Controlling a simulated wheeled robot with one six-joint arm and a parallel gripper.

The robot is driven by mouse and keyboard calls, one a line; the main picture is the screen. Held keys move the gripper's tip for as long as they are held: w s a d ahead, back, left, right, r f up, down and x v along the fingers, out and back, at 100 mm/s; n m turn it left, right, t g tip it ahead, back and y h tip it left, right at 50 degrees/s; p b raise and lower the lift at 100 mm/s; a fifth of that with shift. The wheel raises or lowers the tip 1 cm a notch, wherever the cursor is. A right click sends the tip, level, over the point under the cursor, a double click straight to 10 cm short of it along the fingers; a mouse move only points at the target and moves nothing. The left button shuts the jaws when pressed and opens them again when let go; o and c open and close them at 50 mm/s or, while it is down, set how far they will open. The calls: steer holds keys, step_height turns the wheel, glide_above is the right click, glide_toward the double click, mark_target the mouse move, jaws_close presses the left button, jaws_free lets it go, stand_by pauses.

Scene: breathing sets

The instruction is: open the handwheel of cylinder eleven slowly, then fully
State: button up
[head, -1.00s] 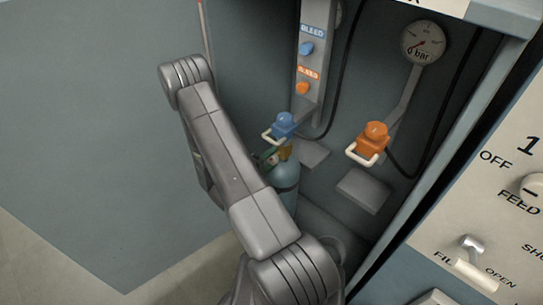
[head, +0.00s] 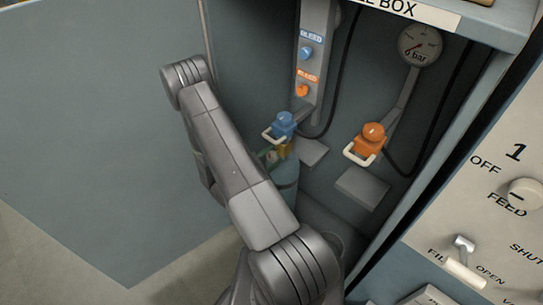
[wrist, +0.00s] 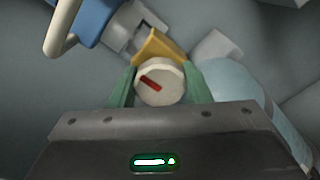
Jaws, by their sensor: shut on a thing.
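The handwheel (wrist: 160,82), a pale round knob with a red mark slanting down to the right, sits on a yellow valve body (wrist: 160,45) in the wrist view. My gripper (wrist: 160,92) has a green finger on each side of the knob and is shut on it. The light-blue cylinder (head: 286,185) stands in the box below the blue connector; its side also shows in the wrist view (wrist: 245,90). In the head view my arm hides most of the gripper and the handwheel. No cylinder number is readable.
The blue connector (head: 284,124) with a pale handle is close above the valve. An orange connector (head: 372,139) hangs to the right over a grey block (head: 362,187). The gauge (head: 420,45) reads about 0 bar. Blue (head: 306,53) and orange (head: 303,90) bleed knobs are behind.

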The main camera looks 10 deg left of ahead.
steer(key=shift+f, duration=0.1)
stand_by(0.3)
steer(key=o, duration=1)
steer(key=v, duration=1.3)
steer(key=shift+s+a, duration=0.2)
steer(key=shift+s, duration=0.15)
steer(key=shift+w, duration=0.1)
steer(key=x, duration=1.3)
steer(key=shift+w+d, duration=0.25)
steer(key=shift+w, duration=0.05)
